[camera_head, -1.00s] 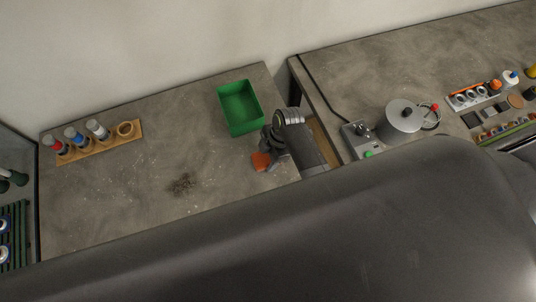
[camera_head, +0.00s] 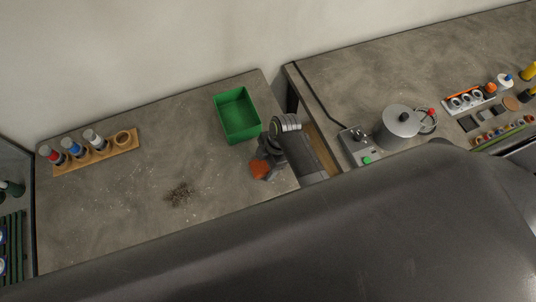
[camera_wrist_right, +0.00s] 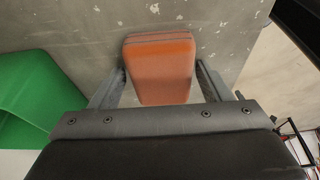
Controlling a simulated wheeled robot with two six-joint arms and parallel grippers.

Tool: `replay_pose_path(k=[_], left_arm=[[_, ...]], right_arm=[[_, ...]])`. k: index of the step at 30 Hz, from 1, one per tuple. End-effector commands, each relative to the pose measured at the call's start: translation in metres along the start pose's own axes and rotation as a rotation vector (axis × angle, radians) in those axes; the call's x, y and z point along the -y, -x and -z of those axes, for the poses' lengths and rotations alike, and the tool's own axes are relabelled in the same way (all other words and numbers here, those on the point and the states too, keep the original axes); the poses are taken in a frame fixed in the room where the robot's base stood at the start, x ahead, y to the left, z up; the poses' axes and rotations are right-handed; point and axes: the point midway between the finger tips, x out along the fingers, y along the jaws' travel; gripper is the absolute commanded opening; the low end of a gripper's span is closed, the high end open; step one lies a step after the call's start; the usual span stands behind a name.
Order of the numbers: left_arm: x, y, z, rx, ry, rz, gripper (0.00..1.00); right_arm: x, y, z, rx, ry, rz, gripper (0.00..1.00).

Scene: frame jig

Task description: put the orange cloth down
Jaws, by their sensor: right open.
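The orange cloth (camera_head: 260,169) is a small folded pad on the left table, near its right front edge. In the right wrist view the cloth (camera_wrist_right: 160,66) lies between the two fingers, with a small gap visible at either side. My right gripper (camera_head: 264,164) is open around the cloth, which seems to rest on the table top. The fingers also show in the right wrist view (camera_wrist_right: 160,84). Part of the cloth is hidden by the gripper in the head view. My left gripper is not in view.
A green bin (camera_head: 237,115) stands just behind the gripper. A wooden rack (camera_head: 97,152) with several bottles is at the left. Dark crumbs (camera_head: 179,194) lie mid-table. A grey pot (camera_head: 398,126) stands on the right table, across a gap. The middle of the left table is otherwise clear.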

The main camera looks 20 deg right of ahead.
Motion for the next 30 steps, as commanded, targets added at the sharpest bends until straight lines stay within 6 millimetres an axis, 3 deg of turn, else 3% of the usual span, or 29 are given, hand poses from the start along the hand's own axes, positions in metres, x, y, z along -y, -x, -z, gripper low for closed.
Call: replay_pose_path(k=[5,21,30], left_arm=[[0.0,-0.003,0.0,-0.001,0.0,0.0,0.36],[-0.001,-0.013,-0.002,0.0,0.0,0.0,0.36],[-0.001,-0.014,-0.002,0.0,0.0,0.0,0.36]], right_arm=[[0.004,0.012,-0.001,0.0,-0.004,0.009,0.78],[0.0,0.105,0.0,0.001,-0.001,-0.002,0.78],[0.001,0.122,0.0,0.0,-0.002,0.001,0.78]])
